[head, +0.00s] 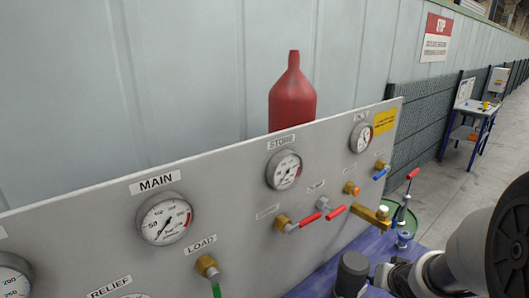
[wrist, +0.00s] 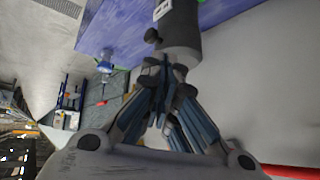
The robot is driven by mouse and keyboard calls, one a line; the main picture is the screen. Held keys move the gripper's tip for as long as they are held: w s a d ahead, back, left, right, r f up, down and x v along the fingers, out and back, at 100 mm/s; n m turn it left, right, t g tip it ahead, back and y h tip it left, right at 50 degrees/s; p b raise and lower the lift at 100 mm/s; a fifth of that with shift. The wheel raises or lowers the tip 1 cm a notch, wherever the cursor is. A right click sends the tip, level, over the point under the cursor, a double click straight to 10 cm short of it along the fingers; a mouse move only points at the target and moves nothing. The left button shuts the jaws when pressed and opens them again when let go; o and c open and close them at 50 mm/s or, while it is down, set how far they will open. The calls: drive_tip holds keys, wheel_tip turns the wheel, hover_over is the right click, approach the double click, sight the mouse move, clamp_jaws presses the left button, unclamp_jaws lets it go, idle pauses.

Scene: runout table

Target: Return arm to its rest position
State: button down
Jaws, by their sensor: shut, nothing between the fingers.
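My gripper (wrist: 166,68) shows in the wrist view with its fingers drawn together and nothing between them. Its tips are close to a dark grey cylinder (wrist: 181,28) with a small side knob; I cannot tell whether they touch it. The same cylinder (head: 352,272) stands at the bottom of the head view, in front of the gauge panel (head: 240,210). My arm (head: 465,250) reaches in from the lower right of the head view. The gripper's fingers are not clear there.
The panel carries several gauges, valves with red, blue and green handles, and a brass fitting (head: 370,215). A red bottle (head: 292,98) rises behind it. A blue-purple surface (head: 320,284) lies below. A blue item (head: 404,240) and a green round rim stand nearby. A workbench (head: 470,128) is far right.

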drive_tip(key=s+a+r+n+g+h, duration=0.1)
drive_tip(key=s+a+r, duration=0.2)
drive_tip(key=s+r, duration=0.2)
drive_tip(key=s+a+r+n+g, duration=0.1)
drive_tip(key=s+a+r, duration=0.3)
drive_tip(key=s+r, duration=0.15)
drive_tip(key=s+a+n+y, duration=0.1)
drive_tip(key=s+a, duration=0.3)
drive_tip(key=s, duration=0.3)
drive_tip(key=s+a+n+g+y+b, duration=0.1)
drive_tip(key=s+a, duration=0.4)
drive_tip(key=s, duration=0.2)
drive_tip(key=shift+a+r+n+y, duration=0.15)
drive_tip(key=shift+r+n+y, duration=0.15)
drive_tip(key=shift+r+y, duration=0.1)
drive_tip(key=c, duration=2.4)
unclamp_jaws()
